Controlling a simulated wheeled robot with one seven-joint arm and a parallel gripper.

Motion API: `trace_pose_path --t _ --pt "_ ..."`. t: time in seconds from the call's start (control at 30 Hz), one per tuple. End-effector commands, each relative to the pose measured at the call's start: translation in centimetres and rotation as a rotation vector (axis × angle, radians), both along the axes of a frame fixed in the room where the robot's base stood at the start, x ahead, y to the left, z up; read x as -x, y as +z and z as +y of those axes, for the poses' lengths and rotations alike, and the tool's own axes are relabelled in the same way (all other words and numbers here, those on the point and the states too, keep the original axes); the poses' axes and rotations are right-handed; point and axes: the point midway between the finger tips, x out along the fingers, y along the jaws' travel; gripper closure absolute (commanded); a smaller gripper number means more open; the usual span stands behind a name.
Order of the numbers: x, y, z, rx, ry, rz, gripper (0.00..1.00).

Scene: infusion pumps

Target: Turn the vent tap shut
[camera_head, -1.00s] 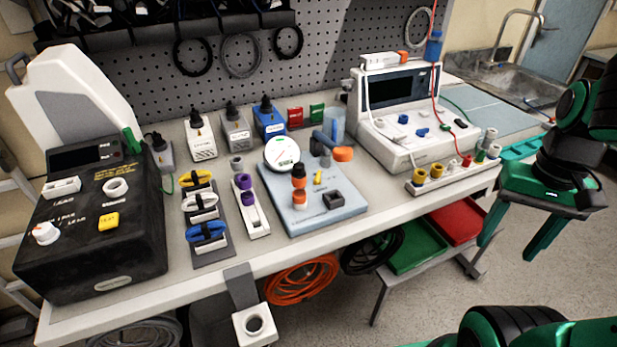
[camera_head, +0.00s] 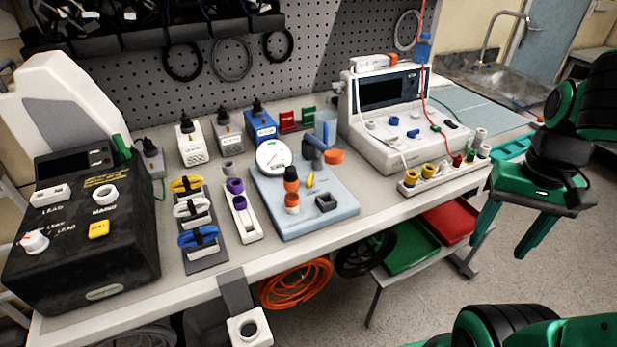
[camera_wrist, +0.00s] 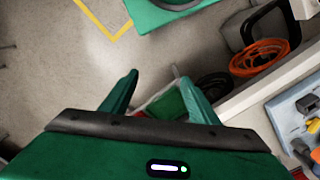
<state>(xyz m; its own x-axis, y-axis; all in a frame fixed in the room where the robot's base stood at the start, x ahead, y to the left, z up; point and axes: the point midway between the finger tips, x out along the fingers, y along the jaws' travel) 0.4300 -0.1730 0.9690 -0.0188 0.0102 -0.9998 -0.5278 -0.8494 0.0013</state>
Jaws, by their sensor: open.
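The light-blue test board (camera_head: 338,212) lies on the bench, carrying a round white gauge (camera_head: 273,156), an orange-and-black fitting (camera_head: 291,182), a small yellow lever (camera_head: 310,181), a dark square block (camera_head: 326,202) and a grey-blue fitting with an orange disc (camera_head: 334,157). No label I can read marks the vent tap; the yellow lever looks like a tap handle. My gripper (camera_head: 500,238) hangs open and empty right of the bench, pointing down, well away from the board. In the wrist view my gripper (camera_wrist: 160,80) shows parted fingers over the floor, with the board's edge (camera_wrist: 285,120) at the right.
A white pump unit (camera_head: 385,135) stands right of the board, with a rail of coloured knobs (camera_head: 440,177) before it. A black box (camera_head: 80,240) and cable rack (camera_head: 205,255) are left. Green (camera_head: 405,250) and red (camera_head: 447,222) trays sit below the bench's right end.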

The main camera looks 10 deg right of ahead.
Motion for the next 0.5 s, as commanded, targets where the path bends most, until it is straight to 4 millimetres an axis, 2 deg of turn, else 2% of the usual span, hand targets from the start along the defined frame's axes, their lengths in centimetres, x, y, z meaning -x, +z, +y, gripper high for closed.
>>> trace_pose_path --t 0.03,0.1,0.17,0.33,0.5 --pt "0.0 0.0 0.0 0.001 0.0 -0.001 0.58" --pt "0.8 0.6 0.1 0.005 0.005 -0.016 0.73" --pt "0.2 0.9 0.1 0.012 0.01 -0.018 0.73" --pt "-4.0 2.1 1.0 0.058 0.042 -0.034 0.73" --pt "-9.2 3.6 3.4 0.111 0.075 -0.072 0.73"
